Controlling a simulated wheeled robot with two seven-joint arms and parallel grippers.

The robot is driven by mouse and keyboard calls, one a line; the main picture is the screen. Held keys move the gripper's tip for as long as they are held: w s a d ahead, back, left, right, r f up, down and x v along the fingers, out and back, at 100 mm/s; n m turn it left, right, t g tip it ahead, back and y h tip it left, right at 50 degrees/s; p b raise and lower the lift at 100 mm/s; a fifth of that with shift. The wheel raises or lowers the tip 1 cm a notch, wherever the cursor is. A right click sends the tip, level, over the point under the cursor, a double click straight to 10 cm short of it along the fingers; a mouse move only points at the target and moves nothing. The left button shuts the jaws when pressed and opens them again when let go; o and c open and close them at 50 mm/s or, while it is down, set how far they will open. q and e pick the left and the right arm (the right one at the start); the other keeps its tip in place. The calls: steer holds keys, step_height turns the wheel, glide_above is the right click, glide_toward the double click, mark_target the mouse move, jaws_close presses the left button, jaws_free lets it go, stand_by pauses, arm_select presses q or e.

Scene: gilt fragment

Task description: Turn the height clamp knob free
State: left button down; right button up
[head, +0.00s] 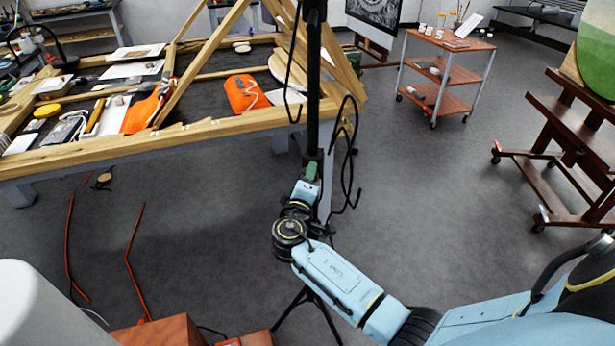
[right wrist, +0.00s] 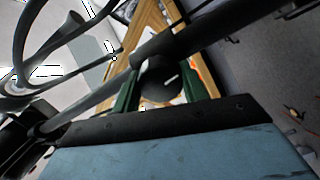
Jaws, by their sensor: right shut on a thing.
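A black upright stand pole (head: 313,90) rises in the middle of the head view, with thin splayed legs below my right arm. It crosses the right wrist view as a dark diagonal bar (right wrist: 215,32). The dark round height clamp knob (right wrist: 158,82) with a pale mark sits by the pole in the right wrist view. My right gripper (head: 311,170) is at the pole; its green fingers (right wrist: 160,90) are shut on the knob, one on each side. In the head view the gripper and pole hide the knob. My left gripper is not in view.
A wooden-framed workbench (head: 150,142) with tools and orange cloths is behind and left. Black cables (head: 350,160) hang right of the pole. A red cord (head: 130,260) lies on the floor. A wheeled cart (head: 450,45) and a dark easel (head: 560,160) stand right. Grey floor between is clear.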

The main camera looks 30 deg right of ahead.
steer(key=n+p, duration=0.1)
steer(key=n, duration=0.3)
steer(key=shift+f+n+p, duration=0.15)
steer(key=shift+n+p, duration=0.45)
steer(key=shift+n, duration=0.7)
steer(key=o, duration=1)
steer(key=shift+c, duration=0.2)
steer(key=v, duration=1.3)
steer(key=shift+s+a, duration=0.15)
steer(key=shift+a, duration=0.05)
